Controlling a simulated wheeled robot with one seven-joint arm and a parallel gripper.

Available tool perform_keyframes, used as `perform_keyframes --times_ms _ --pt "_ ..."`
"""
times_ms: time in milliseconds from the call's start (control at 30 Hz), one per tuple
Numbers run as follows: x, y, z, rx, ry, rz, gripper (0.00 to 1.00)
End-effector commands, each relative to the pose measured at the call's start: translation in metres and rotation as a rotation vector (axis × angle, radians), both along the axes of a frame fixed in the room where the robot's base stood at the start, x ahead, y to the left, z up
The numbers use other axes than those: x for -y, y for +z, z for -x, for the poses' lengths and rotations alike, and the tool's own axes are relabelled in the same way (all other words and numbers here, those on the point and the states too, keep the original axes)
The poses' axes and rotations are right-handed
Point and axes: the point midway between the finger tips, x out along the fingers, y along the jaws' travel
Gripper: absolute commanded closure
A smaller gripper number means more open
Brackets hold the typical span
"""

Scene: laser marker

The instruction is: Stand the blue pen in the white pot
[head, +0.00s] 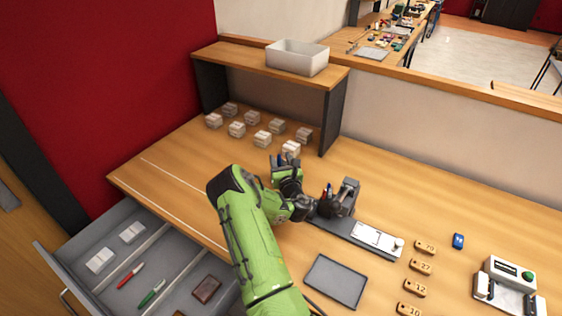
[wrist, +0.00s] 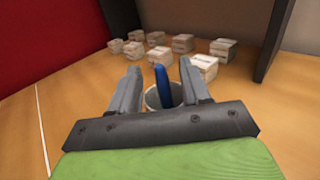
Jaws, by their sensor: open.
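The blue pen (wrist: 161,84) shows in the wrist view between my two fingers, nearly upright with a slight lean. Its lower end is inside the rim of the white pot (wrist: 151,99), which is partly hidden behind my fingers and palm. My gripper (wrist: 160,82) is open, with a finger on each side of the pen and a visible gap to each. In the head view my gripper (head: 284,163) is over the table in front of the shelf. A bit of blue shows between its fingers there; I cannot make out the pot in that view.
Several small pale boxes (head: 262,139) stand under the wooden shelf (head: 250,67), just beyond the gripper. A drawer (head: 135,275) is open at lower left. The left tabletop is clear.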

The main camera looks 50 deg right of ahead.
Motion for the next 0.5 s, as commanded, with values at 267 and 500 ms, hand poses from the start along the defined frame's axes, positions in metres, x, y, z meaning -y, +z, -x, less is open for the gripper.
perform_keyframes --times_ms 267,500 --pt "-0.02 -0.005 0.028 0.003 -0.008 -0.004 0.53" --pt "-0.061 -0.007 0.075 0.001 -0.004 -0.003 0.53"
